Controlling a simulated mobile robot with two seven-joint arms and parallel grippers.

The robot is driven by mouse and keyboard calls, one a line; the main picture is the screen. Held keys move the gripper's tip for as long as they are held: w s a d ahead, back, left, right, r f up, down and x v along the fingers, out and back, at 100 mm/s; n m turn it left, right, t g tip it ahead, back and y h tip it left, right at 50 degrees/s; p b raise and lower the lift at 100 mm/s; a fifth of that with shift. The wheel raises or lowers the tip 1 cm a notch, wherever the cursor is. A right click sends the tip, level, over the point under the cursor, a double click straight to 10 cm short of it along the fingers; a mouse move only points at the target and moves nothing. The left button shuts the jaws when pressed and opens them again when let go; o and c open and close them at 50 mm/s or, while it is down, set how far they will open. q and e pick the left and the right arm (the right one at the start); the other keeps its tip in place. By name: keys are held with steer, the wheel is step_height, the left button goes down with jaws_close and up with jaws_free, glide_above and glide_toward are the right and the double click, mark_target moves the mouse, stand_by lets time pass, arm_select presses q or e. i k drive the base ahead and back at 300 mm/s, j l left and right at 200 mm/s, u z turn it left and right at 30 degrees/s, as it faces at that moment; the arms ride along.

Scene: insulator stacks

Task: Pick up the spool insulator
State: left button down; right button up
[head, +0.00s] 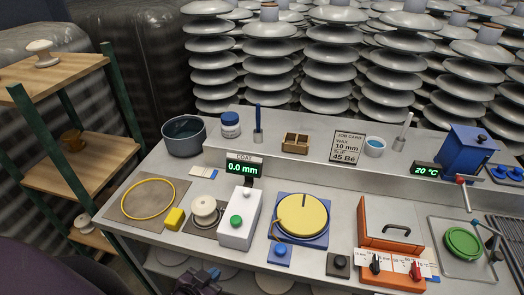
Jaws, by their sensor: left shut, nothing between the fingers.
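A cream-white spool insulator (204,209) stands on a dark square plate on the bench, between a yellow block and a white box. Another white spool-shaped piece (41,52) stands on the top shelf at the left. My right gripper is out of view.
The bench holds a yellow ring on a mat (116,206), a yellow block (174,219), a white box with a green button (238,222), a yellow turntable (301,216) and an orange box (388,235). A green-posted shelf (108,100) stands left. Grey insulator stacks fill the back.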

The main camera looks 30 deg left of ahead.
mark_target(204, 207)
steer(key=k, duration=0.45)
steer(key=u, duration=0.35)
steer(key=k+u, duration=0.15)
steer(key=u, duration=0.2)
steer(key=j+u, duration=0.1)
steer(key=u, duration=0.2)
steer(key=l+u, duration=0.2)
steer(key=u, duration=0.3)
steer(key=l+u, duration=0.15)
steer(key=u, duration=0.3)
steer(key=i+l, duration=0.3)
steer(key=i, duration=0.1)
